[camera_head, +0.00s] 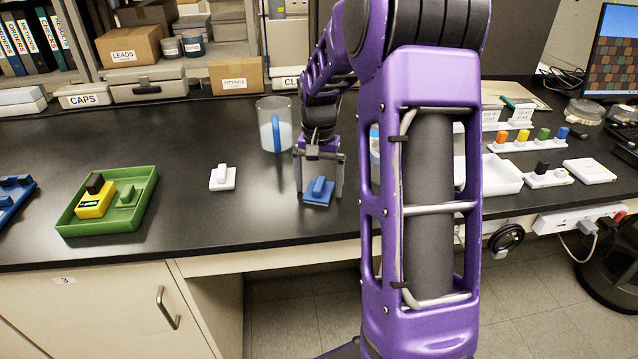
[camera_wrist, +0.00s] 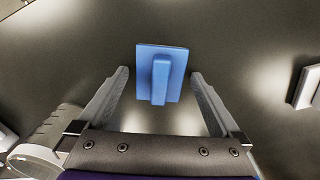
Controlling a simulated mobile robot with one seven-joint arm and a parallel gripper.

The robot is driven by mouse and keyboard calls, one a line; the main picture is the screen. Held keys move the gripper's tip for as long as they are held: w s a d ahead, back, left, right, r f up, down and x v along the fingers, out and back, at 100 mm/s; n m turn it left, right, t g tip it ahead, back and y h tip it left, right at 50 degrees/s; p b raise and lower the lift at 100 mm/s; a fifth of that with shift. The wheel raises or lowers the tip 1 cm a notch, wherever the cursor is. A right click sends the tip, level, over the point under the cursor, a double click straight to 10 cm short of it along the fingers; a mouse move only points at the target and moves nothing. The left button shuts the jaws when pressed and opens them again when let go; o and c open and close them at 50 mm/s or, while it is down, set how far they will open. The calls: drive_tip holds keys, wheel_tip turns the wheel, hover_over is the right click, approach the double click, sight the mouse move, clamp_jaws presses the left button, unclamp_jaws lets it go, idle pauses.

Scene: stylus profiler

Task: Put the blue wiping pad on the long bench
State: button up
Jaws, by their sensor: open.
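The blue wiping pad (camera_head: 319,191) is a flat blue square with a raised grip, lying on the long black bench (camera_head: 240,140). It also shows in the wrist view (camera_wrist: 173,66), a little beyond the fingertips and between their lines. My gripper (camera_head: 320,175) is open and points down over the pad. Whether the fingers touch the bench cannot be told.
A white pad (camera_head: 222,177) lies left of the blue one. A green tray (camera_head: 108,200) with a yellow device stands further left. Bare bench lies between the white pad and the green tray.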

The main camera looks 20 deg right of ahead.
sight(318, 183)
wheel_tip(318, 183, up, 12)
drive_tip(key=p, duration=0.1)
drive_tip(key=shift+r+p, duration=0.15)
drive_tip(key=shift+p, duration=0.25)
idle(0.3)
